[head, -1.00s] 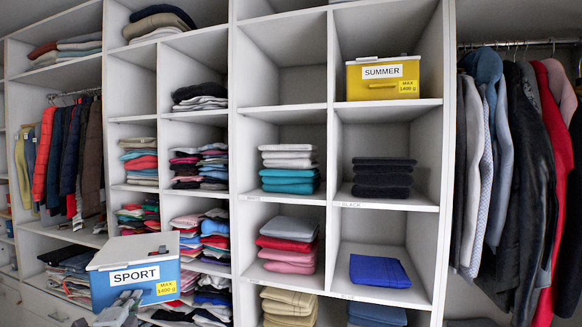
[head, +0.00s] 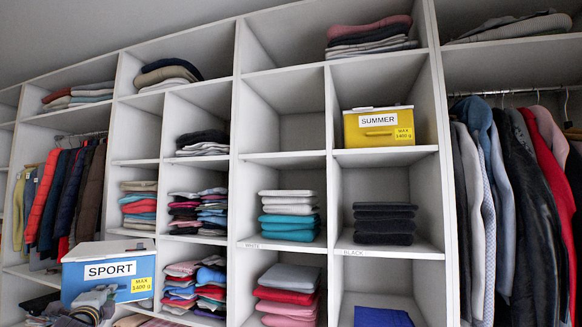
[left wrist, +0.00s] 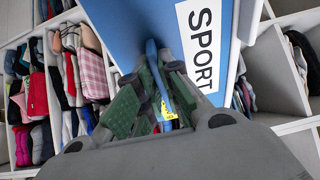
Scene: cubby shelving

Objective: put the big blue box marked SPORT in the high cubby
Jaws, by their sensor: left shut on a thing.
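The big blue box marked SPORT (head: 75,285) has a white lid and a yellow MAX label. It is at the lower left of the head view, in front of the shelving. My left gripper (head: 92,304) is shut on its front, below the SPORT label; the exact grip is partly hidden by the fingers. In the left wrist view the box (left wrist: 235,35) fills the upper middle, with the fingers (left wrist: 163,95) against it. An empty cubby (head: 283,115) is left of the yellow SUMMER box. The wide top cubby (head: 280,45) is bare on its left side. My right gripper is out of view.
The yellow SUMMER box (head: 379,127) fills much of its cubby. Folded clothes (head: 370,36) lie at the right of the top cubby. White dividers and shelf edges separate the cubbies. Hanging coats (head: 530,190) are at the right, more (head: 70,195) at the left.

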